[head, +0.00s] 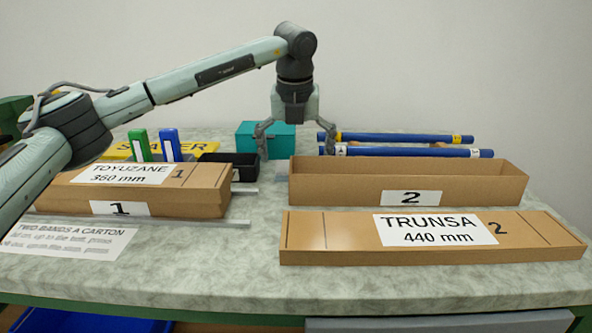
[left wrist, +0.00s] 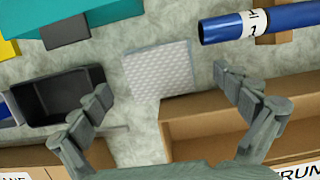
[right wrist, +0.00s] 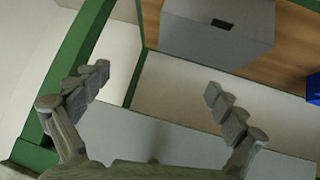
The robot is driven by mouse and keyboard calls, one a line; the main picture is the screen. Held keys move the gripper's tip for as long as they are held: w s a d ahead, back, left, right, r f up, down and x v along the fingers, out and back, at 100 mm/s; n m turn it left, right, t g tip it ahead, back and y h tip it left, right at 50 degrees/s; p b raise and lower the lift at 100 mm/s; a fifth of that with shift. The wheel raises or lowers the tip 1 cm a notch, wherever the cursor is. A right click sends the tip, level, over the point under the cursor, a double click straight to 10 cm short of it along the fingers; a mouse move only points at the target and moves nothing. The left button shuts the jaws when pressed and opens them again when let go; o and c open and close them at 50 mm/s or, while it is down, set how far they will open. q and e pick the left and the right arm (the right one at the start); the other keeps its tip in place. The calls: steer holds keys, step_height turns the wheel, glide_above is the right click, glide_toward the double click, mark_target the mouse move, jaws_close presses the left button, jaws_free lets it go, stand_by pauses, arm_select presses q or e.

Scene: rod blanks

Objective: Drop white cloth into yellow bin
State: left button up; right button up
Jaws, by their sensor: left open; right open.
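A pale, waffle-textured cloth (left wrist: 158,72) lies flat on the table in the left wrist view. I cannot make it out in the head view. My left gripper (head: 296,143) points down above the back of the table; in the left wrist view its open, empty fingers (left wrist: 162,85) stand either side of the cloth's near part. A yellow item with black lettering (head: 118,152) sits at the back left, partly hidden by my arm and a carton; whether it is a bin I cannot tell. My right gripper (right wrist: 156,82) is open and empty, away from the tabletop items.
Open carton 2 (head: 405,190) and blue tubes (head: 410,152) are right of the left gripper. A black tray (left wrist: 60,95) and teal box (head: 265,141) are to its left. Carton 1 (head: 140,192) stands front left. A grey box (right wrist: 217,30) and green frame (right wrist: 75,70) are near the right gripper.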

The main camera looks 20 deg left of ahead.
arm_select(q)
steer(key=shift+w+a+f, duration=0.1)
steer(key=shift+w+f, duration=0.1)
steer(key=shift+f, duration=0.5)
steer(key=c, duration=1)
steer(key=shift+r, duration=0.15)
steer(key=shift+c, duration=0.2)
